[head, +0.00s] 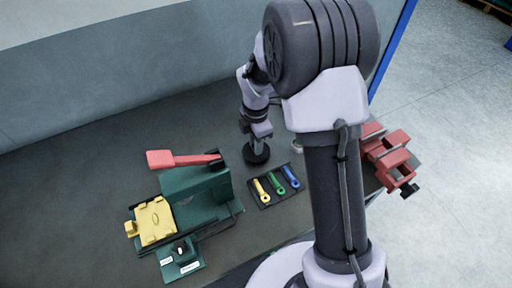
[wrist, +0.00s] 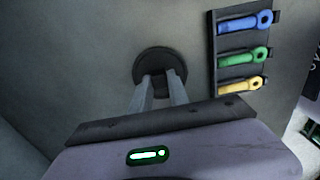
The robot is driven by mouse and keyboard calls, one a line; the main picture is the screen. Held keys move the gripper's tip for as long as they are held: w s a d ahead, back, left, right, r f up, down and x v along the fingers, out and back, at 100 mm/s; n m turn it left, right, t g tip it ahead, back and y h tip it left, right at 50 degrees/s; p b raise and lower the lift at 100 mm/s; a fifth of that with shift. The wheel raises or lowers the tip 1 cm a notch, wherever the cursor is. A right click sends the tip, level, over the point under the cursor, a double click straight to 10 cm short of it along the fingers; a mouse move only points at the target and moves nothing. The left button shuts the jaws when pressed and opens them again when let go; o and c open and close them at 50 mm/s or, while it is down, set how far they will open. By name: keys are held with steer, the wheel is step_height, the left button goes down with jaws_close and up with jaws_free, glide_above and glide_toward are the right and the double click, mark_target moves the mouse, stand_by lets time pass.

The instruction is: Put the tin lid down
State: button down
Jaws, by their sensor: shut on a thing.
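The tin lid is a dark round disc (head: 256,158) at the middle of the bench in the head view. It also shows in the wrist view (wrist: 154,57), at the ends of my fingers. My gripper (head: 258,144) points down and is shut on the lid from above. In the wrist view both fingers (wrist: 162,80) come together at the disc's middle. The lid looks flat and is at or very close to the bench top; I cannot tell whether it touches.
A black tray (head: 263,204) with yellow, green and blue tools lies close to the lid. A green machine (head: 192,198) with a red handle (head: 173,158) and yellow plate (head: 156,221) stands to the left. A red vise (head: 390,158) is at the right edge. The bench behind is clear.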

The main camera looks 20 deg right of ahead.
steer(key=shift+f, duration=0.35)
steer(key=c, duration=1.3)
jaws_free()
steer(key=shift+f, duration=0.15)
steer(key=shift+o, duration=0.2)
steer(key=shift+r, duration=0.3)
steer(key=s+a+r+m+t+p, duration=0.1)
steer(key=s+r+m+p, duration=0.2)
steer(key=r, duration=0.8)
steer(key=s+r+m+t+p, duration=0.1)
steer(key=s+r+m+p, duration=0.3)
steer(key=r, duration=0.7)
steer(key=s+a+r+m+t+y+b, duration=0.1)
steer(key=s+r+m+t, duration=0.1)
steer(key=s+m, duration=0.6)
steer(key=s+a+r+m+t+y+b, duration=0.1)
steer(key=s+a+r+m, duration=0.1)
steer(key=s+m, duration=0.6)
steer(key=shift+s+r+m+t, duration=0.15)
steer(key=shift+r+m+t, duration=0.25)
steer(key=shift+r+m, duration=0.35)
